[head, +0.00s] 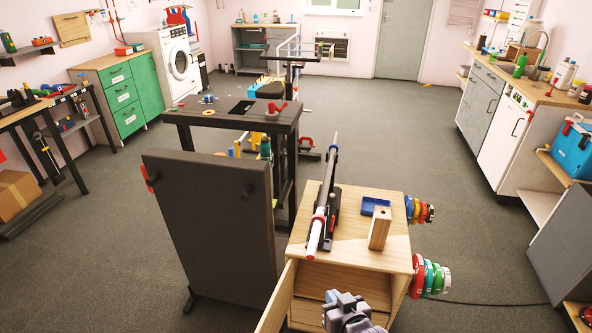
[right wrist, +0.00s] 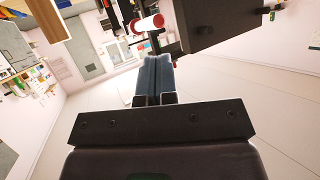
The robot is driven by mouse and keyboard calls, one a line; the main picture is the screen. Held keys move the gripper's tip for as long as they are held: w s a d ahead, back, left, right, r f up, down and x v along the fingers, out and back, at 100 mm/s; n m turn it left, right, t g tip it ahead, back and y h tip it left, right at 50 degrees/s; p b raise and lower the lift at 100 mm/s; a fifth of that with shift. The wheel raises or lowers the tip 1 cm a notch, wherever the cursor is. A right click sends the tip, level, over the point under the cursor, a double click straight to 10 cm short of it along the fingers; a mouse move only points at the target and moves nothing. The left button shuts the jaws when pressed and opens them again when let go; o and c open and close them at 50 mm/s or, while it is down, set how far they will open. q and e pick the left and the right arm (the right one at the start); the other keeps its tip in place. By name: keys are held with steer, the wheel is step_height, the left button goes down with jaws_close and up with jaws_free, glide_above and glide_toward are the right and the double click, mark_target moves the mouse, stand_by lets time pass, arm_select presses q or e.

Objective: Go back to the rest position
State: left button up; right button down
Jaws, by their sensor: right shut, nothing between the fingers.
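My right gripper (head: 345,308) is at the bottom of the head view, in front of the wooden cabinet (head: 350,255). In the right wrist view its two blue-grey fingers (right wrist: 155,78) are together with nothing between them. The red-and-white end of a bar (right wrist: 148,24) shows beyond the fingertips, apart from them. My left gripper is in neither view. Colored weight plates hang on the cabinet's right side: a larger group (head: 432,278) low down and a smaller group (head: 420,210) farther back.
The cabinet's door (head: 277,300) stands open at the left. On its top are a long bar on a dark stand (head: 328,205), a blue tray (head: 375,206) and a wooden block (head: 380,228). A dark panel (head: 215,220) stands left. Open floor (head: 440,165) lies beyond.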

steer(key=s+d+r+m+t+h, duration=0.1)
steer(key=s+d+h, duration=0.1)
steer(key=s+d, duration=0.35)
steer(key=s+d+r+h, duration=0.1)
steer(key=s+d, duration=0.2)
steer(key=d, duration=0.5)
steer(key=s+d+f+g+h, duration=0.1)
steer(key=s+d+f, duration=0.3)
steer(key=s, duration=0.5)
steer(key=shift+d+m+g+h, duration=0.4)
steer(key=shift+d, duration=0.25)
steer(key=shift+s+f, duration=0.15)
